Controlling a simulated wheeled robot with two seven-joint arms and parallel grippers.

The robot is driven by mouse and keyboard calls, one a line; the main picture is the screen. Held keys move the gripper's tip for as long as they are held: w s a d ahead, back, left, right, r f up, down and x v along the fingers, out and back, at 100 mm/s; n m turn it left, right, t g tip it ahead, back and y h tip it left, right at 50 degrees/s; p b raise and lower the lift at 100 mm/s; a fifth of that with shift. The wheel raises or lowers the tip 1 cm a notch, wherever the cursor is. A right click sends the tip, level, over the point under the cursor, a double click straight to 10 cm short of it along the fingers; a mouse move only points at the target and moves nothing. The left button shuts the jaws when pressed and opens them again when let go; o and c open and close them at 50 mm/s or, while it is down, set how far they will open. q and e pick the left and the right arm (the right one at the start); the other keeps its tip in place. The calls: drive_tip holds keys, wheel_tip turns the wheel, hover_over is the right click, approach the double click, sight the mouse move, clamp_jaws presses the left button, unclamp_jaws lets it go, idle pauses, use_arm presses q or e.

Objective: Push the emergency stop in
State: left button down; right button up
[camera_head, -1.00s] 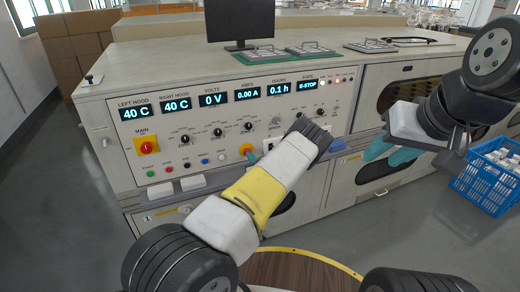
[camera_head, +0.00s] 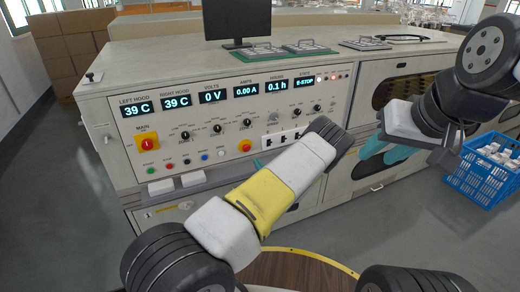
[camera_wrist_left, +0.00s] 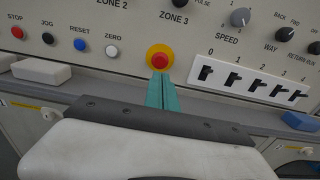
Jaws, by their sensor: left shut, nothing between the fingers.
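The emergency stop (camera_head: 245,146) is a red mushroom button on a yellow round base, low on the console panel. It also shows in the left wrist view (camera_wrist_left: 160,60), just beyond the fingertips. My left gripper (camera_wrist_left: 161,84) is shut and empty, its teal fingers together and pointing at the lower edge of the yellow base. I cannot tell whether they touch it. In the head view only a bit of teal at the left gripper (camera_head: 257,163) shows; my forearm hides the rest. My right gripper (camera_head: 384,151) has its teal fingers apart, in front of the cabinet on the right.
The state display (camera_head: 307,82) reads E-STOP. A red main switch (camera_head: 148,144) on a yellow plate sits at the panel's left. Small coloured buttons and a row of black switches (camera_wrist_left: 250,84) flank the stop. A blue crate (camera_head: 482,183) stands on the floor at right.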

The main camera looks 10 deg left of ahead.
use_arm(q)
drive_tip(key=shift+v, duration=2)
drive_tip(key=s+a+r+n+g+y, duration=0.1)
drive_tip(key=s+a+r+n+g, duration=0.55)
drive_tip(key=r+n, duration=0.25)
drive_tip(key=s+a+r+n+g, duration=0.6)
drive_tip(key=s+r+n, duration=0.2)
drive_tip(key=r, duration=0.2)
drive_tip(key=s+d+r+n+t+h, duration=0.2)
drive_tip(key=s+d+r+n+h, duration=0.3)
drive_tip(key=s+r, duration=0.4)
drive_tip(key=s+d+r+n+t+h, duration=0.2)
drive_tip(key=s+d+r+n+h, duration=0.4)
drive_tip(key=s, duration=0.7)
wheel_tip(320, 180, up, 4)
drive_tip(key=shift+d+f+n+h, duration=0.1)
drive_tip(key=shift+d+n+h, duration=0.2)
drive_tip(key=shift+d+h, duration=0.75)
drive_tip(key=shift+s+a, duration=0.1)
